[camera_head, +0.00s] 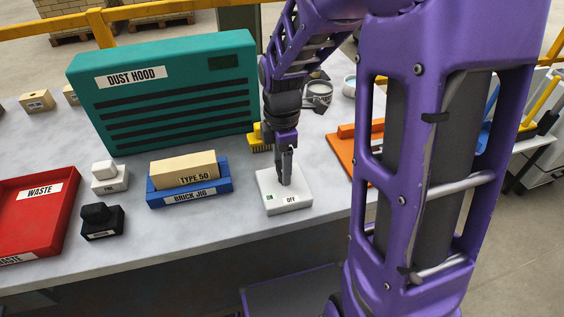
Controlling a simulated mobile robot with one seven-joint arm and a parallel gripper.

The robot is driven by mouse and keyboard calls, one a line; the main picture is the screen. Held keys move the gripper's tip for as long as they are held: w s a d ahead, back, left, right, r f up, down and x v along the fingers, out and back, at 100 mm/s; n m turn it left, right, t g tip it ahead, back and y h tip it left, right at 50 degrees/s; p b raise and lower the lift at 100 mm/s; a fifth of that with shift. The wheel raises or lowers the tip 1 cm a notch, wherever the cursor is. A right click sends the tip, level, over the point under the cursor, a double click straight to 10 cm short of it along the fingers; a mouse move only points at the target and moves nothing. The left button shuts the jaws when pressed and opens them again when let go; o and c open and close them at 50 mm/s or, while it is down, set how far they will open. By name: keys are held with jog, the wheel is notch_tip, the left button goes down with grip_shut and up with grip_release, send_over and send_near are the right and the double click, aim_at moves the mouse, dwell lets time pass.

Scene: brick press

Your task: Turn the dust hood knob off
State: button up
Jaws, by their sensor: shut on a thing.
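The dust hood (165,90) is a teal box with dark slots and a "DUST HOOD" label, standing at the back of the table. A small white switch box (302,192) sits in front of it to the right, with a green mark on its left and an "OFF" label on its right. My gripper (285,181) points down onto the top of this box and is shut on the knob there. The fingers hide the knob, so I cannot tell which way it points.
A brick jig (188,197) holds a tan "TYPE 50" block (184,171) to the left. Black (101,222) and white (108,178) buttoned boxes and a red waste tray (42,222) lie farther left. A yellow brush (257,139) and orange tray (343,160) are near my arm.

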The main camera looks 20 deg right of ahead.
jog(key=o, duration=1.4)
notch_tip(320, 180, up, 18)
jog(key=p, duration=0.2)
jog(key=shift+f+p, duration=0.25)
jog(key=shift+p, duration=0.15)
